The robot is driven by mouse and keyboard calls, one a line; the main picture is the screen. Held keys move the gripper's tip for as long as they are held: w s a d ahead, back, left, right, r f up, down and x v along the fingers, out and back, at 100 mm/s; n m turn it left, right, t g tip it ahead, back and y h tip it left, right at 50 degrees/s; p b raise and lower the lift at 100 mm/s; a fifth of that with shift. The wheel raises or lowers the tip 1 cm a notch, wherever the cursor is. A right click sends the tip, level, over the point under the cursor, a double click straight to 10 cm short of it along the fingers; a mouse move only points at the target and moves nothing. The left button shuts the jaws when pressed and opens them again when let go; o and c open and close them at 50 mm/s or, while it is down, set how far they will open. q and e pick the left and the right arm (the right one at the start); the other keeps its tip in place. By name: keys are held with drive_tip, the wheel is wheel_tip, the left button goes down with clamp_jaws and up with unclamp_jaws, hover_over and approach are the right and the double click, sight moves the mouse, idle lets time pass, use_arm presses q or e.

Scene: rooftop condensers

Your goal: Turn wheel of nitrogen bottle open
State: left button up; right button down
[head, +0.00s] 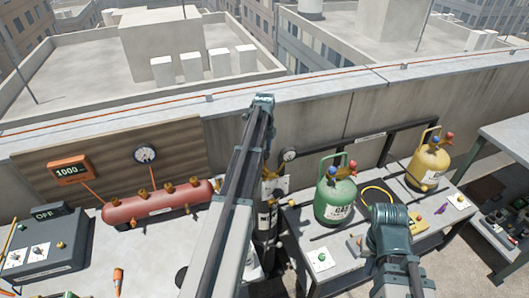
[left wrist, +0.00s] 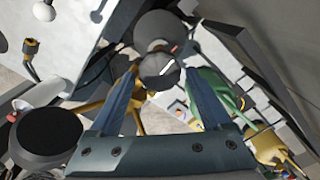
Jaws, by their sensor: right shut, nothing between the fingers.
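The nitrogen bottle appears to be the dark cylinder (head: 266,221) with brass fittings at its top, behind my left arm in the head view. A round gauge (head: 290,155) sits beside its top. In the left wrist view, my left gripper (left wrist: 165,62) has its fingers apart. A dark round disc (left wrist: 160,71) with a light mark shows between the fingertips, with brass behind it. I cannot tell whether this is the wheel or whether the fingers touch it. In the head view my left arm hides that spot. My right gripper (head: 388,212) is shut and empty near the green bottle.
A green bottle (head: 335,199) and a yellow bottle (head: 428,165) stand on the right bench. A red horizontal tank (head: 160,206) lies on the left bench, with a gauge (head: 145,154) and orange display (head: 70,170) behind. A parapet (head: 330,115) runs along the back.

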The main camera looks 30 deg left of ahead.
use_arm(q)
drive_tip(key=c, duration=1.1)
